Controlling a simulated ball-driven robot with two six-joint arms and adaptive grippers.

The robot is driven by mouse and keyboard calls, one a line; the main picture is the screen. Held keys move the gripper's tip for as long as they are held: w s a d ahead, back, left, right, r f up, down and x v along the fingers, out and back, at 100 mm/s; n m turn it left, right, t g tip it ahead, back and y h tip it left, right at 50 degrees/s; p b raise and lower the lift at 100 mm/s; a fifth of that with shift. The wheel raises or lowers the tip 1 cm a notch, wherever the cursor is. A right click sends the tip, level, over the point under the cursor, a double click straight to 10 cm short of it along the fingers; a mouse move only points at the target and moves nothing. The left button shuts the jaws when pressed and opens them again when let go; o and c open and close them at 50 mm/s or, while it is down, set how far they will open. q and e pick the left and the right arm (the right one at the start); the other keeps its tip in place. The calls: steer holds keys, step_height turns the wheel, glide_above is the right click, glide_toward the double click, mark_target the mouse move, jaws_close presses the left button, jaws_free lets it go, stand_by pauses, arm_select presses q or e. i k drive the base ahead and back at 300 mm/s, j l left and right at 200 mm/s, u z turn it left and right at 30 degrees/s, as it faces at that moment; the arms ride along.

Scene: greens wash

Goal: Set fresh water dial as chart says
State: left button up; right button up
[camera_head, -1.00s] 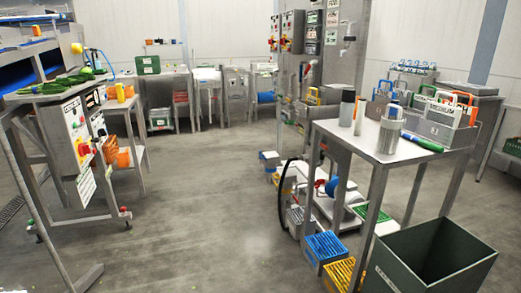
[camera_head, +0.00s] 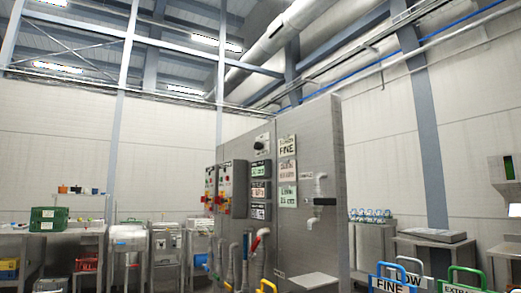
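A tall grey metal panel (camera_head: 325,150) stands in the middle of the head view, some way off. A round black knob (camera_head: 259,146) sits high on its face on a pale plate. I cannot tell whether it is the fresh water dial, nor read its setting. To its right hangs a column of chart-like signs; the top one (camera_head: 287,145) reads FINE, and the smaller lines are too small to read. Dark display boxes (camera_head: 260,190) sit below the knob. Neither of my grippers is in view.
Grey control boxes with red and yellow switches (camera_head: 225,188) are on the panel's left. Hoses (camera_head: 246,260) hang below. Benches with a green crate (camera_head: 50,219) line the left wall. The floor is out of view.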

mark_target(258, 145)
steer(key=i+j+u, duration=0.25)
steer(key=i+j, duration=0.25)
steer(key=i+j+u, duration=0.3)
steer(key=i, duration=0.4)
steer(key=j, duration=0.1)
